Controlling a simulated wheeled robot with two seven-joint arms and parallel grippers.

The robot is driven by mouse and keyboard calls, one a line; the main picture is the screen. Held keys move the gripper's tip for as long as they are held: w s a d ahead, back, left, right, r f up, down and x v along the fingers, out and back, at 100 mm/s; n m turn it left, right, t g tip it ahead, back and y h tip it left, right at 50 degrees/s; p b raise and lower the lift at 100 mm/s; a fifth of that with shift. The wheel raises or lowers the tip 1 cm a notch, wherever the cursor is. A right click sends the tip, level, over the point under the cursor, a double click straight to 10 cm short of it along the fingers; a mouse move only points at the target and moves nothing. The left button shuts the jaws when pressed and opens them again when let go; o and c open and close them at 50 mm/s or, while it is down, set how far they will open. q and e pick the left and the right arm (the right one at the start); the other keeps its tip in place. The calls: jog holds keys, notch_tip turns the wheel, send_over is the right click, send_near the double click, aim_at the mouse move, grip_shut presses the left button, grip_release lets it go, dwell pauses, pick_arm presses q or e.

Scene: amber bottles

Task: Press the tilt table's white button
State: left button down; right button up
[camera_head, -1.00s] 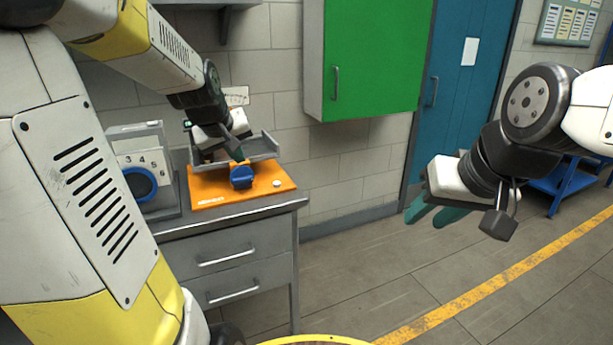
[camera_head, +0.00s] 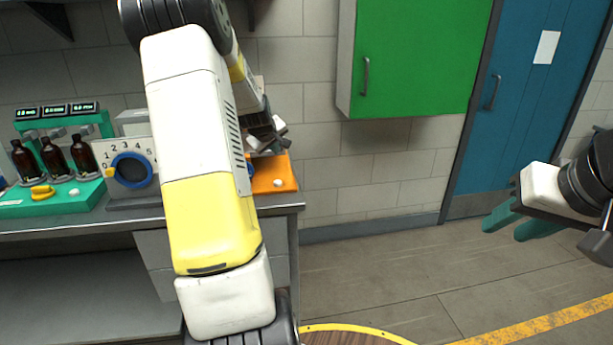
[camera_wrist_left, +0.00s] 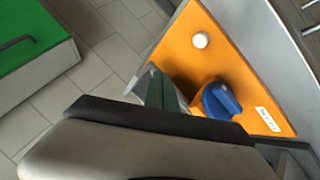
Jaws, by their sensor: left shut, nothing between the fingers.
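The tilt table is an orange base (camera_head: 270,172) on the grey bench, partly hidden behind my left arm in the head view. Its white button (camera_head: 279,183) sits near the base's front right corner and shows clear in the left wrist view (camera_wrist_left: 200,40). A blue knob (camera_wrist_left: 221,100) sits farther along the base; in the head view my arm mostly covers it. My left gripper (camera_head: 272,145) is shut and empty above the base, apart from the button. Its teal fingers show in the left wrist view (camera_wrist_left: 165,92). My right gripper (camera_head: 515,220) is open and empty, far right over the floor.
A dial box (camera_head: 130,168) stands left of the tilt table. Farther left are amber bottles (camera_head: 53,157) on a teal stand (camera_head: 60,198) with displays. A green cabinet (camera_head: 415,60) hangs on the wall at right. The floor right of the bench is clear.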

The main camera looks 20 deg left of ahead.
aim_at(277, 183)
pick_arm(q)
jog(key=shift+f, duration=4.45)
jog(key=shift+f, duration=0.1)
jog(key=shift+f, duration=0.25)
jog(key=shift+f, duration=0.5)
jog(key=shift+r, duration=0.9)
jog(key=shift+r, duration=2.5)
